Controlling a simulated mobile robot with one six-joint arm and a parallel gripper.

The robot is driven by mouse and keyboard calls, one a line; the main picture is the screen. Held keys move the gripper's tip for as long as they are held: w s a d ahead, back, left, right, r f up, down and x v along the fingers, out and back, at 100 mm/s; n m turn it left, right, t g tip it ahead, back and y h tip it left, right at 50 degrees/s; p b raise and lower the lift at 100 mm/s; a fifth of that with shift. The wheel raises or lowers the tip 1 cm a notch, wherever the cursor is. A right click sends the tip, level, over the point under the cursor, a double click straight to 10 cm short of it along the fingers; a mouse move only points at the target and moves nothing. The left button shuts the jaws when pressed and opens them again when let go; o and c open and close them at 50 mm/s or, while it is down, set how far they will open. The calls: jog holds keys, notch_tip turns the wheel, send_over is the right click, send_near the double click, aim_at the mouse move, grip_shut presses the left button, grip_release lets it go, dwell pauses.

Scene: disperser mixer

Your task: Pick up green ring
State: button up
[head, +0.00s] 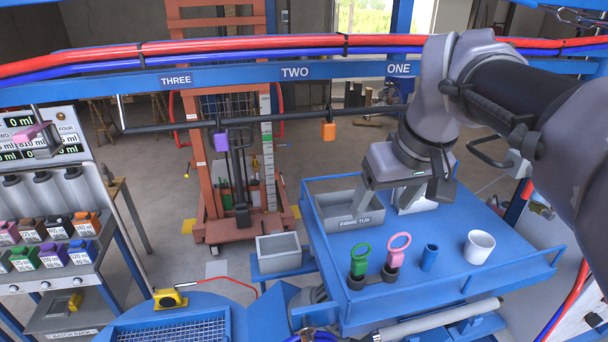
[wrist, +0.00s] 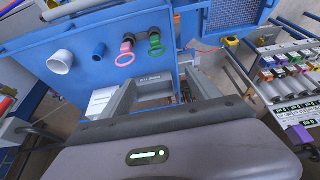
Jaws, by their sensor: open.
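The green ring (head: 361,247) stands upright on a green handle in a dark holder near the front edge of the blue table. It also shows in the wrist view (wrist: 155,39), above the middle. The pink ring (head: 399,242) stands just right of it in the head view, in a similar holder. My gripper (head: 402,200) is open and empty, behind and above the two rings, near the grey fibre tub (head: 372,219). In the wrist view my gripper (wrist: 158,80) has its two fingers apart, with the tub showing between them and the green ring beyond.
A blue cup (head: 430,257) and a white cup (head: 480,246) stand right of the rings on the blue table (head: 510,228). A blue rail (head: 230,78) with red and blue hoses crosses behind. A grey bin (head: 278,249) sits left of the table. Colored bottles fill the left rack.

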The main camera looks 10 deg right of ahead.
send_near(363, 244)
jog(key=p+x, duration=0.1)
jog(key=x, duration=0.9)
jog(key=shift+p, duration=0.3)
jog(key=shift+w+f, duration=0.25)
jog(key=shift+w, duration=0.1)
jog(key=shift+s+r, duration=0.1)
jog(key=shift+s, duration=0.2)
jog(key=c, duration=0.5)
grip_shut()
